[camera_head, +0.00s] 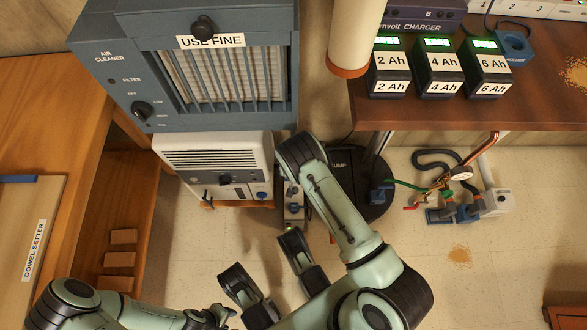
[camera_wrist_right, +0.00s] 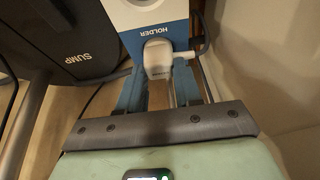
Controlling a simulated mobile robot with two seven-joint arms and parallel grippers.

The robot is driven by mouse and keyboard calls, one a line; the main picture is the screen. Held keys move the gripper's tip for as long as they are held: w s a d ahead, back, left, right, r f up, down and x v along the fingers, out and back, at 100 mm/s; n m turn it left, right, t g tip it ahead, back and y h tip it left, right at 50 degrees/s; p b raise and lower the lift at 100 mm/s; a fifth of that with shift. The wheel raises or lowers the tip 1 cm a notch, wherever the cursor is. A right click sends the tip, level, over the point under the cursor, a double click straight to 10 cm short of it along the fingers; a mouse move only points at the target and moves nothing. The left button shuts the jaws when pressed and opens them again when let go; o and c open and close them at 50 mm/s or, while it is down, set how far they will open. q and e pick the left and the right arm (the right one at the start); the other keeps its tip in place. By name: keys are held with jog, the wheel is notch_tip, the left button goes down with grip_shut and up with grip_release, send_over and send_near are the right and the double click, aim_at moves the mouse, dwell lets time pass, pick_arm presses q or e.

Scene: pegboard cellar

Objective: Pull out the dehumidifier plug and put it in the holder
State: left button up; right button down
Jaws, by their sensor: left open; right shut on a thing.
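My left gripper (camera_head: 263,258) is open and empty over the floor, low in the middle of the head view. My right gripper (camera_wrist_right: 158,84) is shut on a white plug (camera_wrist_right: 158,57), between its two blue fingers in the right wrist view. The plug is at the blue part of a white and blue block labelled HOLDER (camera_wrist_right: 135,18); I cannot tell whether it is seated there or only in front. In the head view my right arm hides most of this gripper and the plug. The white dehumidifier (camera_head: 215,158) stands below the air cleaner.
A black SUMP unit (camera_head: 365,200) is close right of my right arm, also at left in the right wrist view. A bench (camera_head: 440,115) with batteries is at upper right.

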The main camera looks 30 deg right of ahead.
dwell(0.4)
jog(key=shift+c, duration=1)
grip_release()
jog(key=shift+r, duration=0.1)
jog(key=shift+r+p, duration=2.5)
jog(key=shift+r, duration=1)
